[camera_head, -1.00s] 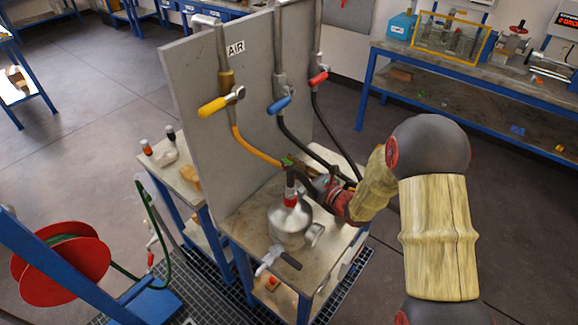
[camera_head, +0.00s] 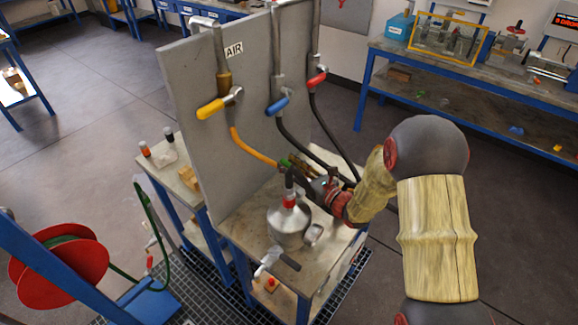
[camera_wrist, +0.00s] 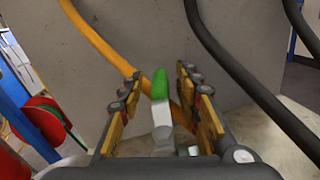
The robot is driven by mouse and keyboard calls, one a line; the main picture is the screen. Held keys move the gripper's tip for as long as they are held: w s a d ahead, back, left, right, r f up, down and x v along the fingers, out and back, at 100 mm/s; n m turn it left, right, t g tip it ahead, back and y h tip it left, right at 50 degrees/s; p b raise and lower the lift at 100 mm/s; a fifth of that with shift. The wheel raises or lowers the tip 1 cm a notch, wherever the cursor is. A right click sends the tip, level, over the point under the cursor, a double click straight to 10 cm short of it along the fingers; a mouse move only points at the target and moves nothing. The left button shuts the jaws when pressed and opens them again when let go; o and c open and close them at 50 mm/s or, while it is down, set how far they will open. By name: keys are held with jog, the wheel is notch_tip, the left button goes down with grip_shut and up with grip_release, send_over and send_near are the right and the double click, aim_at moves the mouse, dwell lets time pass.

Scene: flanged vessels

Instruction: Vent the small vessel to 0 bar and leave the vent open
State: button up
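The small vessel (camera_head: 284,226) is a grey metal pot with a red band near its neck, standing on the bench in front of the grey panel. A lever with a green grip (camera_wrist: 160,84) rises above the vessel. In the wrist view it stands between my gripper's fingers (camera_wrist: 157,92), with gaps showing on both sides. My gripper (camera_head: 300,172) is open around the lever, above the vessel's top. In the head view the green grip is small and partly hidden by my gripper. The vessel's pressure reading cannot be made out.
The panel carries yellow (camera_head: 212,107), blue (camera_head: 279,105) and red (camera_head: 317,79) valve handles with hoses hanging behind my gripper. A black-handled lever (camera_head: 287,259) sits low at the vessel's front. A red hose reel (camera_head: 85,262) stands at left.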

jog(key=v, duration=1.2)
jog(key=shift+a, duration=0.1)
jog(key=shift+c, duration=0.5)
